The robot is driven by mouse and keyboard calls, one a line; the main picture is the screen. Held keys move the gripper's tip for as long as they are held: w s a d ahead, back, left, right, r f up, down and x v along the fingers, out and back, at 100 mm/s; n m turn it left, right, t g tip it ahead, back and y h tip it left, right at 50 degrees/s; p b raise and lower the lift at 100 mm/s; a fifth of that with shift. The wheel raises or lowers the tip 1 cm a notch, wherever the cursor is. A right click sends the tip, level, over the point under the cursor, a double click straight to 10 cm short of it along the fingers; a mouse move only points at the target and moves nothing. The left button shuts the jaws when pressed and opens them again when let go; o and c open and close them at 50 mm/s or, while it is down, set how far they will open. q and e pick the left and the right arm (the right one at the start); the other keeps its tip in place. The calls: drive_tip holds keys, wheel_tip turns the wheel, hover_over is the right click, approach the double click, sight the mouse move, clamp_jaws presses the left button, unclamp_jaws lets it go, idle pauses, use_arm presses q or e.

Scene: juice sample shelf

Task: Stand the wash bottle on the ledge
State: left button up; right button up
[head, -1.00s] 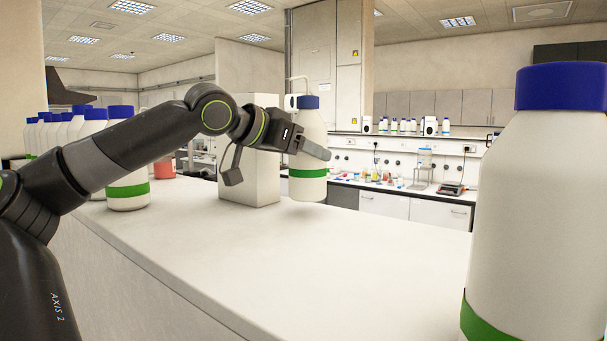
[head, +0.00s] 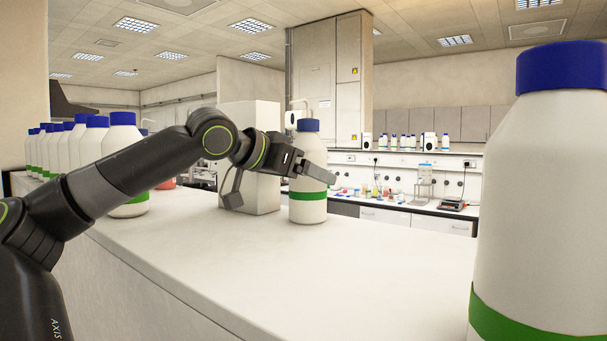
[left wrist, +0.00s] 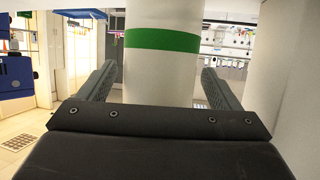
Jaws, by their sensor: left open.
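The wash bottle (head: 308,209) is white with a blue cap and a green band. It stands upright on the pale ledge (head: 300,270), just right of a white block. My left gripper (head: 278,184) is around the bottle's body. In the left wrist view the bottle (left wrist: 160,75) is between the two open fingers (left wrist: 160,80), with a visible gap on at least one side. The bottle's base shows on the ledge in the head view. Part of its body is hidden by the finger. My right gripper is not in view.
A white block (head: 262,120) stands close beside the bottle. A large similar bottle (head: 535,220) fills the right foreground. Several more bottles (head: 122,145) stand in a row at the left. The ledge's middle and front are clear.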

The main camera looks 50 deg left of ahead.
use_arm(q)
drive_tip(key=shift+r, duration=0.15)
drive_tip(key=shift+s+r+b, duration=0.1)
drive_tip(key=shift+s+b, duration=0.45)
drive_tip(key=b+v, duration=0.4)
drive_tip(key=v, duration=0.7)
drive_tip(key=shift+r, duration=0.15)
drive_tip(key=shift+w, duration=0.1)
